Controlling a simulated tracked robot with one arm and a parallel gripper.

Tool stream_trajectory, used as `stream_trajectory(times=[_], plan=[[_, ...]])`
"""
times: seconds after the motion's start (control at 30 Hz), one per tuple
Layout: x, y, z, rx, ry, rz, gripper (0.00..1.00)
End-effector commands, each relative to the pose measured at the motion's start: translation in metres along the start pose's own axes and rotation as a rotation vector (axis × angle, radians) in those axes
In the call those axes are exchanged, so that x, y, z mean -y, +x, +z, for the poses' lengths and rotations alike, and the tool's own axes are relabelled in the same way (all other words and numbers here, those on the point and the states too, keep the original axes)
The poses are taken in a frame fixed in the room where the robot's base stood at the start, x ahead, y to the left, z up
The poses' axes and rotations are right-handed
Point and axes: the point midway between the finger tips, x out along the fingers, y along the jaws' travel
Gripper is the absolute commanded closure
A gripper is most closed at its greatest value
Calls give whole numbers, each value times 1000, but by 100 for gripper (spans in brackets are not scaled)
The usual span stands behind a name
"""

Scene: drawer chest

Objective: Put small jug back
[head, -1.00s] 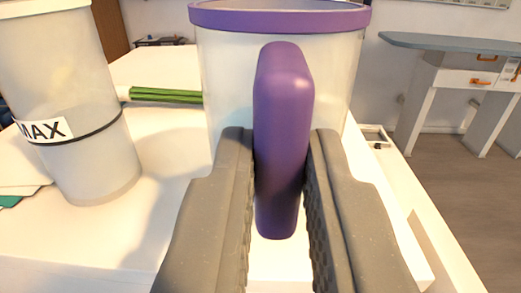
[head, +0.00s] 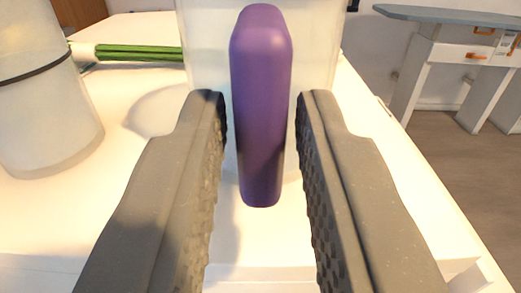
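The small jug (head: 207,62) has a pale translucent body and a purple handle (head: 261,110) facing me. Its top is cut off by the frame's upper edge. It appears upright on the white top (head: 150,215), but its base is partly hidden behind the handle and my fingers. My gripper (head: 260,105) is open. Its two grey fingers stand one on each side of the handle, with a visible gap on both sides, so the handle is between them but not gripped.
A larger pale container with a dark band (head: 45,110) stands to the left. Green stalks with a white end (head: 135,52) lie behind it. The white top's right edge drops to the floor. A grey-topped white table with orange-handled drawers (head: 440,45) stands back right.

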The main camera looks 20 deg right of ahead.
Motion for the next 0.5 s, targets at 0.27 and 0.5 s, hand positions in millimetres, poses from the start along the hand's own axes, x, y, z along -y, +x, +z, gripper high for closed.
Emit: stream_trajectory(times=[0.27, 0.5], plan=[[-1, 0, 0, 1, 0, 1, 64], [-1, -8, -2, 1, 0, 1, 64]])
